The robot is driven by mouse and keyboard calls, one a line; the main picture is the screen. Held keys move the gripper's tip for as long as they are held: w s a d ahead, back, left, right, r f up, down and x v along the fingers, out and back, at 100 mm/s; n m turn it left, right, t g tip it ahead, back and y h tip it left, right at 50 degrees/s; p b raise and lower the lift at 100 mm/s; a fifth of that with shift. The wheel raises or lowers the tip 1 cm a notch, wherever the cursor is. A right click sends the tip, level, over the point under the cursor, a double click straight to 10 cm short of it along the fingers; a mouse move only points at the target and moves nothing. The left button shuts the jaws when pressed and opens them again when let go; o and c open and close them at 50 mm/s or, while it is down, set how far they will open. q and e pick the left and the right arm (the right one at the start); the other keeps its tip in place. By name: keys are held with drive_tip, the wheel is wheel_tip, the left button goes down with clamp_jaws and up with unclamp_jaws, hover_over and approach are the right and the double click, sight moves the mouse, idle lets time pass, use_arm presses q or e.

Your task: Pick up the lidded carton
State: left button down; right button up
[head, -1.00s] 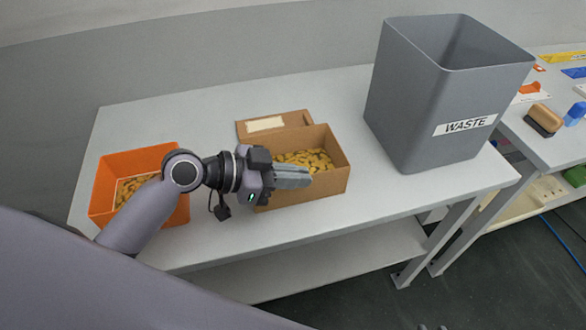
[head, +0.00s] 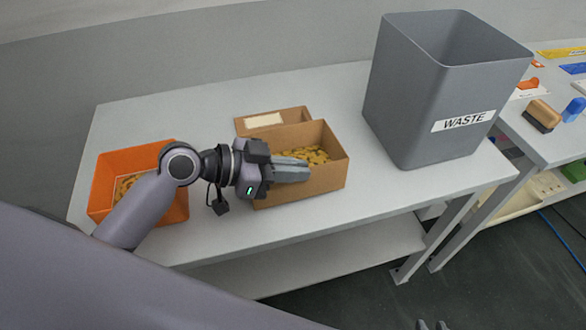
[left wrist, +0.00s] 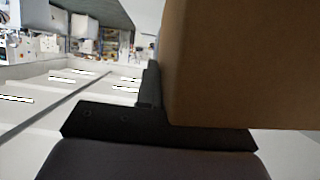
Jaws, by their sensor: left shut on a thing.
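The brown cardboard carton (head: 325,180) is upright and open at the top, with yellow-brown pieces (head: 305,155) inside. Its flat lid (head: 285,117), with a pale label, lies off it, just behind. My left gripper (head: 290,170) is shut on the carton's near wall, fingers over the rim. In the left wrist view the carton's wall (left wrist: 245,65) fills the right side against the finger. Whether the carton's underside clears the table I cannot tell. Only the tips of my right gripper (head: 431,325) show at the bottom edge of the head view.
An orange bin (head: 103,190) with similar pieces stands left on the grey table (head: 215,118), partly behind my left arm. A tall grey waste bin (head: 415,110) stands right of the carton. Another table (head: 545,148) with small items is at far right.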

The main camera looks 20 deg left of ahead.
use_arm(q)
wheel_tip(320, 180, up, 19)
drive_tip(key=p, duration=0.2)
drive_tip(key=shift+r, duration=0.15)
idle(0.8)
